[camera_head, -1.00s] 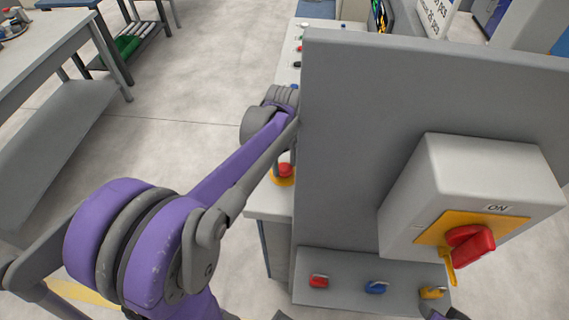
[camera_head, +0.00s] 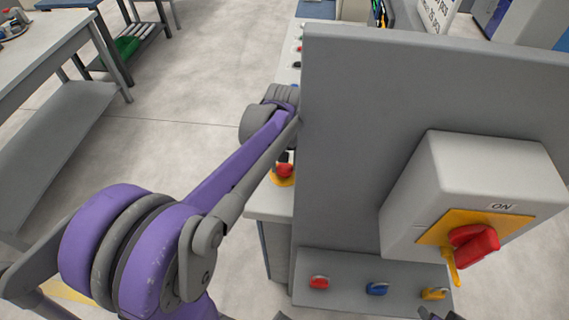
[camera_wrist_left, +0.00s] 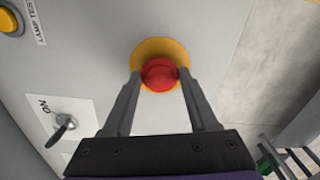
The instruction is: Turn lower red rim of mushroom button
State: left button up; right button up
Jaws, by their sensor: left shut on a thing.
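The red mushroom button (camera_wrist_left: 160,74) sits on a round yellow base (camera_wrist_left: 161,50) on a light grey panel in the left wrist view. In the head view the mushroom button (camera_head: 284,170) shows beside the grey upright panel, partly covered by my gripper. My left gripper (camera_wrist_left: 158,78) is shut on the button's red rim, one finger on each side. In the head view the left gripper (camera_head: 287,158) is small and mostly hidden behind my forearm. Dark parts at the bottom edge of the head view may be my right gripper; its state is unclear.
A tall grey panel (camera_head: 350,120) stands right of my left arm. It carries a switch box with a red rotary handle (camera_head: 474,245). Below are red (camera_head: 318,283), blue (camera_head: 377,288) and yellow (camera_head: 433,294) buttons. A toggle switch (camera_wrist_left: 62,130) is left of the mushroom button.

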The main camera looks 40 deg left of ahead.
dwell(0.4)
pick_arm(q)
jog(key=o, duration=1.4)
notch_tip(320, 180, up, 11)
jog(key=shift+f+p, duration=0.1)
jog(key=shift+p, duration=0.25)
jog(key=shift+s, duration=0.1)
